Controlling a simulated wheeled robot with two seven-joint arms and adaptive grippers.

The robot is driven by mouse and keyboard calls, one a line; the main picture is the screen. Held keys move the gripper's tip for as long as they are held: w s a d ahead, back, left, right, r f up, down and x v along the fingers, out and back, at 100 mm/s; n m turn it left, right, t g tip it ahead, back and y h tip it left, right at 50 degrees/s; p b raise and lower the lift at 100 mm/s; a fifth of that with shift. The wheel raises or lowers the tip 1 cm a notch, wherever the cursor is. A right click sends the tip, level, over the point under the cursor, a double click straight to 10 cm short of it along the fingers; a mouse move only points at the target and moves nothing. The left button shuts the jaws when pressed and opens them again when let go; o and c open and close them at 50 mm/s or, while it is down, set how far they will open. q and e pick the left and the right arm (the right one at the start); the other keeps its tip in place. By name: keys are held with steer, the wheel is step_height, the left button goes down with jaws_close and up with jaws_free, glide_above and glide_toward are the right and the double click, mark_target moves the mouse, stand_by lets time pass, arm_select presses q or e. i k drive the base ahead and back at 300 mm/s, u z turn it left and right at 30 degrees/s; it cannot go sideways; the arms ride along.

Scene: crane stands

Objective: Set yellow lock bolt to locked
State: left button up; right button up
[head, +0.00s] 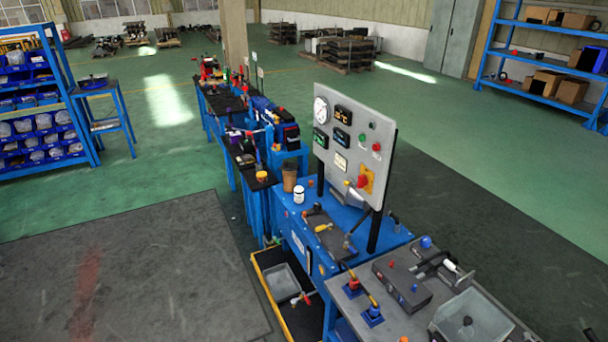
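I cannot tell for sure which part is the yellow lock bolt. A small yellow-handled part (323,227) lies by a dark plate on the blue bench (290,215). Another yellow-orange piece (373,301) sits on a blue-based fitting on the grey bench (400,325), near a red knob (353,284). Both are too small to show whether any bolt is locked. Neither of my grippers shows in the head view.
An upright grey control panel (350,150) with a gauge and a red button stands on the blue bench. A grey tray (470,322) and a dark box (402,285) sit on the grey bench. A grey bin (282,281) sits low. Open floor (130,270) lies left.

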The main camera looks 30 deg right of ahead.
mark_target(350, 181)
steer(key=z, duration=0.1)
steer(key=i, duration=0.85)
steer(key=z, duration=1.05)
steer(key=i, duration=0.8)
steer(key=z, duration=0.75)
